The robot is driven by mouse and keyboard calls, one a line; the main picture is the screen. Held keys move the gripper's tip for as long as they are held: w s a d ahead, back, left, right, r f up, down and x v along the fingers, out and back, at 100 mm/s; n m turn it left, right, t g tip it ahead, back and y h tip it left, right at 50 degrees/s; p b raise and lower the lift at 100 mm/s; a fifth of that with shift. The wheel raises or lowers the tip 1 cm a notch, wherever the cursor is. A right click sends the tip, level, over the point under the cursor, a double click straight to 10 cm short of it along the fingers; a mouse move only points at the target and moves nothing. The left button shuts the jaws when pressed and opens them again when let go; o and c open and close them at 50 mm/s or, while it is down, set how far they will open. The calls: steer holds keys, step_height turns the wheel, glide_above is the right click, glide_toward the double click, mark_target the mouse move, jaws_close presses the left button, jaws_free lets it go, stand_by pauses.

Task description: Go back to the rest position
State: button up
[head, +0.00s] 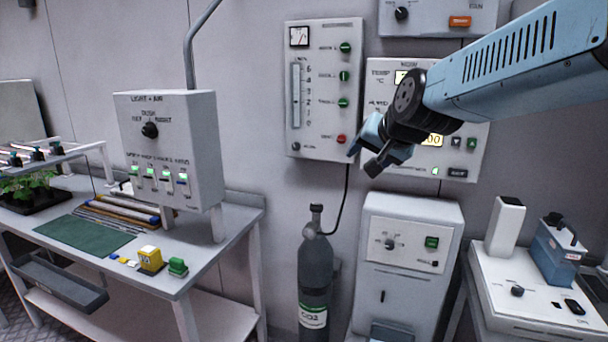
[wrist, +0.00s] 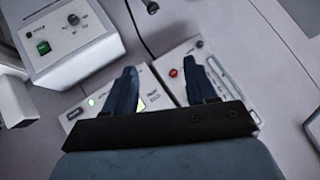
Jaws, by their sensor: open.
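My gripper (head: 366,154) is at the end of my blue arm, which reaches in from the upper right in the head view. It is in the air in front of the wall panels and holds nothing. In the wrist view my gripper (wrist: 164,88) shows two dark blue fingers standing apart with a clear gap between them. The gap between the fingers shows the wall and parts of two panels. I cannot tell how far the fingertips are from the panels.
A flow panel (head: 324,130) and a temperature panel (head: 384,88) hang on the wall behind my gripper. Below stand a gas cylinder (head: 314,268) and a white cabinet (head: 408,212). A workbench (head: 206,262) with a light control box (head: 196,120) is left; a bench unit (head: 500,300) is right.

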steer(key=s+d+f+n+g+h, duration=0.1)
steer(key=s+d+f+g, duration=0.1)
steer(key=s+d, duration=0.3)
steer(key=s+d+f+n+g+h, duration=0.2)
steer(key=s+d+f, duration=0.3)
steer(key=s, duration=0.9)
steer(key=shift+d+n+g, duration=0.15)
steer(key=shift+n+g, duration=0.15)
stand_by(0.8)
